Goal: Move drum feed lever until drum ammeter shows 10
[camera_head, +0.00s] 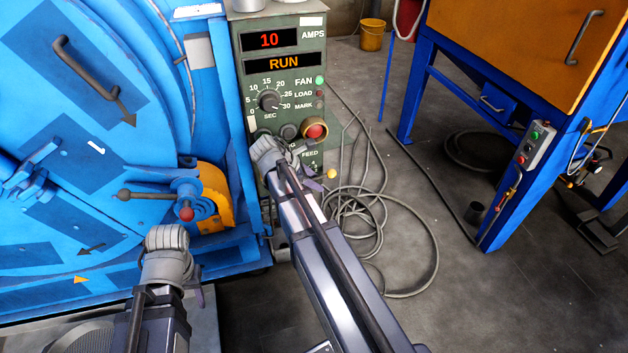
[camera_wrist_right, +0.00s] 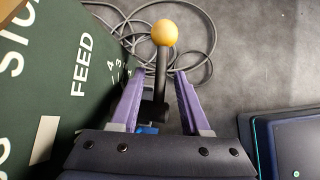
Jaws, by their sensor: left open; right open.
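The drum feed lever ends in a yellow knob (camera_head: 331,173) at the panel's lower right. In the right wrist view the knob (camera_wrist_right: 165,32) tops a dark shaft beside the FEED scale. My right gripper (camera_wrist_right: 160,73) is open, with its purple fingers on either side of the shaft and gaps visible. In the head view its arm covers part of the panel's lower front. My left gripper (camera_head: 167,243) is open in front of the blue drum machine, with its fingers mostly hidden.
The blue drum door (camera_head: 80,120) stands left. Loose cables (camera_head: 365,215) lie on the floor, and a blue-framed cabinet (camera_head: 500,60) stands right.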

